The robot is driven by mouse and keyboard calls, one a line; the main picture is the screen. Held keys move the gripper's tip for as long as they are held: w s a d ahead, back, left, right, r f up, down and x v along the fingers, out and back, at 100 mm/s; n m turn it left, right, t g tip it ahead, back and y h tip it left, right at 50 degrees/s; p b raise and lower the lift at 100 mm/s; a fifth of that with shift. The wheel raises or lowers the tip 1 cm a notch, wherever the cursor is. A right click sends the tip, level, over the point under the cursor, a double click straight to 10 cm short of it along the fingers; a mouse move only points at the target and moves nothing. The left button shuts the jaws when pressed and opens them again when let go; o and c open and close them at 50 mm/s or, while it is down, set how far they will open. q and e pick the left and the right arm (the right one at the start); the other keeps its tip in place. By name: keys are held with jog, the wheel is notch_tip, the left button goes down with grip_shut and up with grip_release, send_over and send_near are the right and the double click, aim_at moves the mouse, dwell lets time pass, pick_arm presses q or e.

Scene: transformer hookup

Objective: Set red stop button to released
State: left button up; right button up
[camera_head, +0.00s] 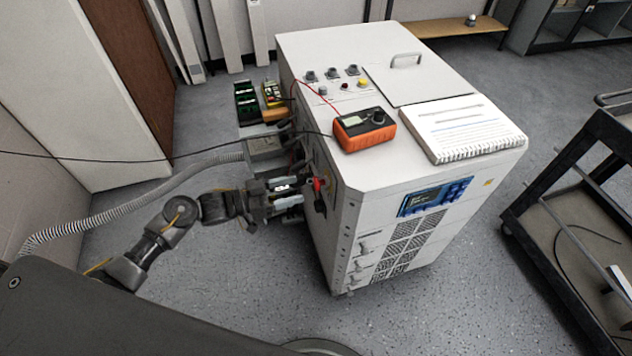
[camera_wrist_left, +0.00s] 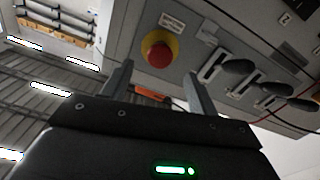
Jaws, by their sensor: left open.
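The red stop button (camera_wrist_left: 160,46) is a round red knob on a yellow ring, mounted on the grey panel in the left wrist view. A small label plate (camera_wrist_left: 172,22) is beside it. My left gripper (camera_wrist_left: 158,72) is open and empty, its two fingers apart on either side of the button's line and apparently short of it. In the head view my left gripper (camera_head: 290,191) is at the left side of the white cabinet (camera_head: 325,55), close to a small red part (camera_head: 317,184). I cannot tell whether that part is the same button. My right gripper is not in view.
Several dark levers (camera_wrist_left: 236,66) sit beside the button on the panel. A grey corrugated hose (camera_head: 130,207) runs to the cabinet's left side near my arm. An orange meter (camera_head: 364,130) and a spiral notebook (camera_head: 462,126) lie on top. A black cart (camera_head: 590,190) stands at right.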

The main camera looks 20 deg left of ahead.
aim_at(314, 184)
pick_arm(q)
jog(key=x, duration=0.7)
jog(key=shift+d, duration=0.1)
jog(key=shift+c, duration=0.5)
grip_shut()
jog(key=shift+s+a+p, duration=0.25)
jog(key=shift+a+p, duration=0.25)
jog(key=shift+p, duration=0.25)
jog(key=shift+o, duration=0.5)
grip_release()
